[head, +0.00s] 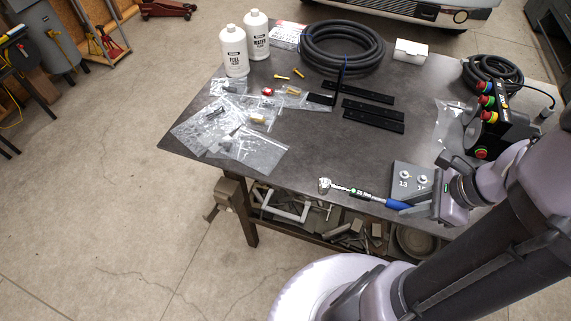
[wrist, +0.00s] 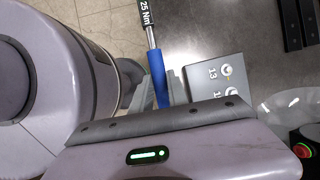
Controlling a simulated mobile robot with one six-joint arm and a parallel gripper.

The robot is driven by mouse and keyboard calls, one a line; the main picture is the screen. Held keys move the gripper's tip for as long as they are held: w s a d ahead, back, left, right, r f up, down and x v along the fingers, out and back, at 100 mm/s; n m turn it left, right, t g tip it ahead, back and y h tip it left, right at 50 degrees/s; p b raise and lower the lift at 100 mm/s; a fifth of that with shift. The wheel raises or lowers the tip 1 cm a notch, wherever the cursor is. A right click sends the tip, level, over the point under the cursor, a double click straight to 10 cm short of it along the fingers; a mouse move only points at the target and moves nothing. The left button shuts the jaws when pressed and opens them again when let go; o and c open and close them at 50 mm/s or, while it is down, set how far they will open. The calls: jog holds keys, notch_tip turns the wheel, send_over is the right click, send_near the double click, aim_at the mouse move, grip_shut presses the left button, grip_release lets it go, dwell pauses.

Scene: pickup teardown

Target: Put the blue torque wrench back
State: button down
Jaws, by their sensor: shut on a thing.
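The blue torque wrench has a blue handle (head: 398,204), a dark shaft with a green band and a "25 Nm" label, and a silver ratchet head (head: 324,185). My gripper (head: 412,206) is shut on the blue handle and holds the wrench along the table's front edge, head pointing left in the head view. In the wrist view the blue handle (wrist: 158,78) runs up between my gripper's fingers (wrist: 163,92). A grey plate (wrist: 213,75) marked 13, with a second number partly hidden, lies right beside it and carries round sockets; it also shows in the head view (head: 400,168).
The dark table (head: 300,140) bears plastic bags (head: 215,125), two white bottles (head: 234,50), a coiled black hose (head: 342,45), black bars (head: 373,115) and a box with coloured buttons (head: 500,130). The table middle is clear left of the plate.

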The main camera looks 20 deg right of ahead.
jog(key=shift+d+f, duration=0.1)
jog(key=shift+d, duration=0.1)
jog(key=w+a+b, duration=0.1)
jog(key=w, duration=0.4)
jog(key=w+a+f+b, duration=0.1)
jog(key=w, duration=0.4)
jog(key=w+a+b, duration=0.1)
jog(key=w+a, duration=0.1)
jog(key=w, duration=0.3)
jog(key=shift+f, duration=0.3)
jog(key=shift+w+f+b, duration=0.1)
jog(key=shift+f+b, duration=0.95)
jog(key=shift+f, duration=0.8)
jog(key=c, duration=1.3)
grip_release()
